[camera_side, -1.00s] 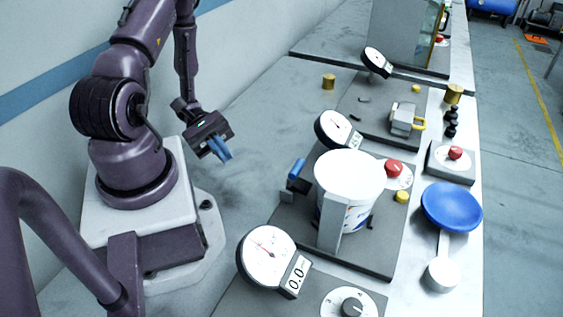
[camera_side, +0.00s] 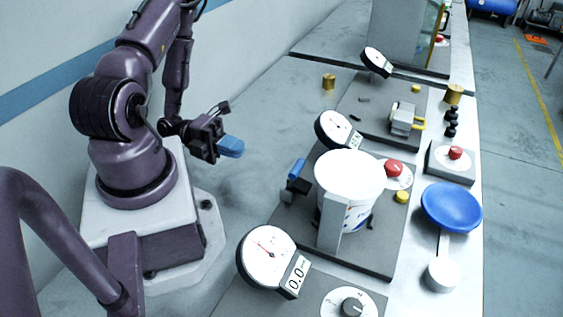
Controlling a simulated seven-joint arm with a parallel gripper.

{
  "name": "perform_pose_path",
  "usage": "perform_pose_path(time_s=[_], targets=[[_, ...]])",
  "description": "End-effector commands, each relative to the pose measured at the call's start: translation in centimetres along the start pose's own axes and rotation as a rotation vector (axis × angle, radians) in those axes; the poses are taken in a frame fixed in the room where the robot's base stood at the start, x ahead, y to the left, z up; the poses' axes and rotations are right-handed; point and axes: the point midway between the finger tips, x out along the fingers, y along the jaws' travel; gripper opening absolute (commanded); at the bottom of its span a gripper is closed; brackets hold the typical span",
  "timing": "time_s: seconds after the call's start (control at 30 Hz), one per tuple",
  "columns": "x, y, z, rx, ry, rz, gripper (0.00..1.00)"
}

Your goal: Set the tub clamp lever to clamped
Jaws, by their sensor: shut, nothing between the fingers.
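The white tub (camera_side: 350,178) stands upright on a grey base plate (camera_side: 385,258), behind a grey upright bracket (camera_side: 331,222). A lever with a blue handle (camera_side: 297,169), which looks like the clamp lever, stands at the plate's left edge beside the tub. Its exact setting I cannot tell. My gripper (camera_side: 232,147), with blue fingers, is shut and empty. It is in the air to the upper left of the blue handle, clearly apart from it, with its fingers pointing right. Part of the tub's lower front is hidden by the bracket.
A dial gauge (camera_side: 267,256) stands in front of the tub and another (camera_side: 334,130) behind it. A red knob (camera_side: 393,168), a yellow button (camera_side: 402,197) and a blue dish (camera_side: 451,208) are to the right. Open room lies between my gripper and the lever.

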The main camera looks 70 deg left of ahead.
Motion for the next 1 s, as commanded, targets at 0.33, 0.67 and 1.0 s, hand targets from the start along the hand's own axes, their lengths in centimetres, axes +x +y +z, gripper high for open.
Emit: perform_pose_path(time_s=[0.33, 0.67, 1.0], targets=[[7.5, 0.0, -0.1, 0.001, 0.006, -0.001, 0.0], [11.0, 0.0, 0.0, 0.005, 0.002, 0.0, 0.0], [11.2, 0.0, 0.0, 0.005, 0.002, 0.0, 0.0]])
